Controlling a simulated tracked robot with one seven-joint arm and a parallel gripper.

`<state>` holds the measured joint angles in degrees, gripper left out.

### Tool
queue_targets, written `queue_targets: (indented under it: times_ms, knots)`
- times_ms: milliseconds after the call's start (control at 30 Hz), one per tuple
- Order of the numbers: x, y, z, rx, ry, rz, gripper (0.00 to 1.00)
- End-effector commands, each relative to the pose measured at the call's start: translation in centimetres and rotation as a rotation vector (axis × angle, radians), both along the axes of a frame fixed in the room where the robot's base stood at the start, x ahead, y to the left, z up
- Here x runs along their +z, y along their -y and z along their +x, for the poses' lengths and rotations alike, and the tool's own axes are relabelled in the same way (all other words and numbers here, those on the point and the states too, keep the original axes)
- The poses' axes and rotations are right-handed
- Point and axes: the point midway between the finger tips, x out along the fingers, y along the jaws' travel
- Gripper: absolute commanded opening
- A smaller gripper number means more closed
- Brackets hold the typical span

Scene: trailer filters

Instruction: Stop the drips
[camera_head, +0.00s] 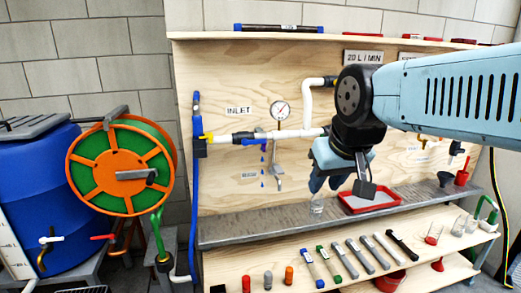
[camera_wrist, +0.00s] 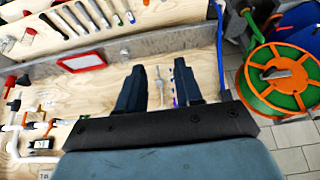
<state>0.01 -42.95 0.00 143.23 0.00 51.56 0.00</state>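A white pipe (camera_head: 290,134) runs across the wooden panel beside the INLET label. Blue drips (camera_head: 263,168) hang in a line below its fitting, left of a grey metal piece (camera_head: 277,165). A pressure gauge (camera_head: 280,111) sits above. A yellow-and-black valve (camera_head: 205,139) is at the pipe's left end. My gripper (camera_head: 326,184) is in front of the panel, right of the drips, pointing down. In the wrist view my gripper (camera_wrist: 158,92) has its fingers apart with nothing held. The metal piece (camera_wrist: 159,85) shows between them; small blue spots near the right finger are partly hidden.
A red tray (camera_head: 346,207) and a clear cup (camera_head: 317,204) stand on the grey ledge. The lower shelf holds several tools and fittings (camera_head: 352,258). A hose reel (camera_head: 120,166) and blue barrel (camera_head: 45,200) stand left. A blue hose (camera_head: 193,220) runs down the panel's left edge.

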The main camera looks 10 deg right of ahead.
Motion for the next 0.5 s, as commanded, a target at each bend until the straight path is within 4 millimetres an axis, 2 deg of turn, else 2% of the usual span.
queue_targets:
  times_ms: [233, 333, 433, 500]
  knots:
    - [0.0, 0.0, 0.0, 0.000, 0.001, 0.000, 0.35]
    - [0.0, 0.0, 0.6, 0.000, 0.010, -0.001, 0.35]
    - [-0.2, -0.3, 2.5, 0.002, 0.041, -0.007, 0.35]
    - [-0.4, -0.4, 4.7, 0.004, 0.079, -0.012, 0.35]
